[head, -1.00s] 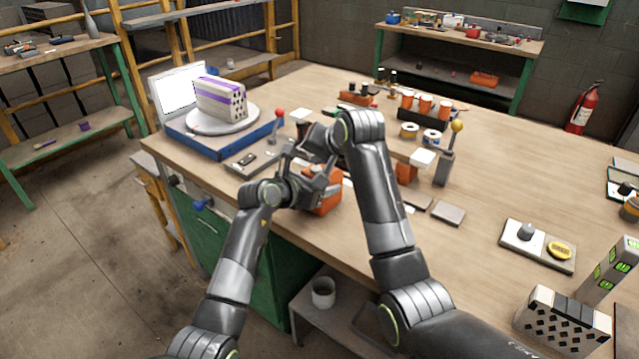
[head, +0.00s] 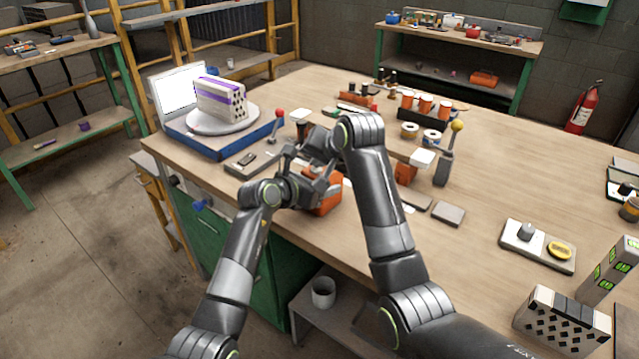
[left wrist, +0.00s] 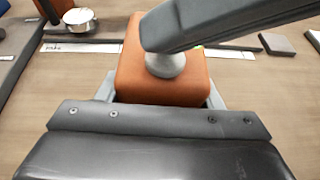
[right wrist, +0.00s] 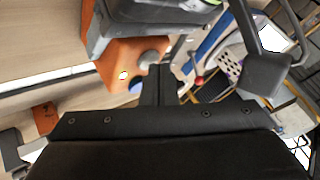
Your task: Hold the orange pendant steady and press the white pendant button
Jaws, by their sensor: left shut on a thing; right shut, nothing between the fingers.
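The orange pendant (head: 326,206) is at the near edge of the workbench, partly hidden by my arms. In the left wrist view the pendant (left wrist: 150,88) sits between the fingers of my left gripper (left wrist: 162,92), which is shut on it. A pale round button (left wrist: 165,66) stands on its face; it also shows in the right wrist view (right wrist: 150,57). My right gripper (right wrist: 160,82) is shut and empty. Its dark finger crosses over the button in the left wrist view and hides its top. I cannot tell whether they touch.
A blue-based turntable (head: 222,143) carrying a hollow brick (head: 220,99) stands at the back left. A red-knobbed lever (head: 279,113) and a yellow-knobbed lever (head: 457,126) rise near my grippers. The right middle of the bench is mostly clear.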

